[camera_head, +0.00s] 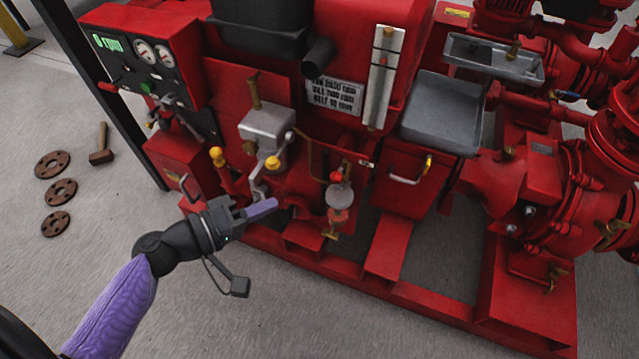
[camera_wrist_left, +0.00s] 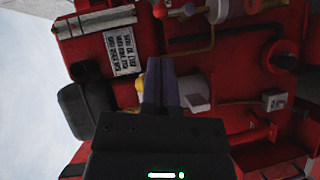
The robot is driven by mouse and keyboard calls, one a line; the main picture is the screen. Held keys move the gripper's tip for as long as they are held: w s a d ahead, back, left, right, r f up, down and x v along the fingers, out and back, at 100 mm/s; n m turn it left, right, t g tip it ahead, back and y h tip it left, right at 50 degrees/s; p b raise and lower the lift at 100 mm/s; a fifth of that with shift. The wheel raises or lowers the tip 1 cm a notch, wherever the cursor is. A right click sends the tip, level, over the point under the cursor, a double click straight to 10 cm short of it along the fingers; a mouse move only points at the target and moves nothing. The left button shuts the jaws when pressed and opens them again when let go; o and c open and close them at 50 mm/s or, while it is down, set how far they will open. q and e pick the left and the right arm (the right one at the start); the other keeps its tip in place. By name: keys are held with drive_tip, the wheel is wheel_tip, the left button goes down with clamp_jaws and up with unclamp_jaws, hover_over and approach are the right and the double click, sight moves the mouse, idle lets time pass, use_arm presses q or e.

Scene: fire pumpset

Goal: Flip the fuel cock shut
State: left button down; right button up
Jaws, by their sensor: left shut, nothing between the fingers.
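What looks like the fuel cock (camera_head: 336,178) is a small fitting with a red knob, on a brass pipe above a pale bowl (camera_head: 340,195) at the front of the red pumpset. In the left wrist view, a red knob (camera_wrist_left: 158,11) by the brass pipe at the top edge appears to be the same part. My left gripper (camera_head: 264,207) is shut and empty, its purple fingers pointing right. It is left of the cock and apart from it. The shut fingers also show in the left wrist view (camera_wrist_left: 162,80). My right gripper is out of view.
A grey box with yellow knobs (camera_head: 268,123) stands just above my left gripper. A control panel (camera_head: 140,65) is at the upper left. A grey tray-like lid (camera_head: 442,112) is to the right. The red base frame (camera_head: 390,285) runs below; open floor lies in front.

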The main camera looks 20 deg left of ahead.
sight(331, 180)
use_arm(q)
drive_tip(key=b+x, duration=0.1)
drive_tip(key=x, duration=0.9)
drive_tip(key=shift+w+f+b, duration=0.15)
drive_tip(key=shift+w+b, duration=0.15)
drive_tip(key=shift+b, duration=0.05)
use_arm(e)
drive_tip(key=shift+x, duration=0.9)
use_arm(q)
drive_tip(key=shift+d, duration=0.2)
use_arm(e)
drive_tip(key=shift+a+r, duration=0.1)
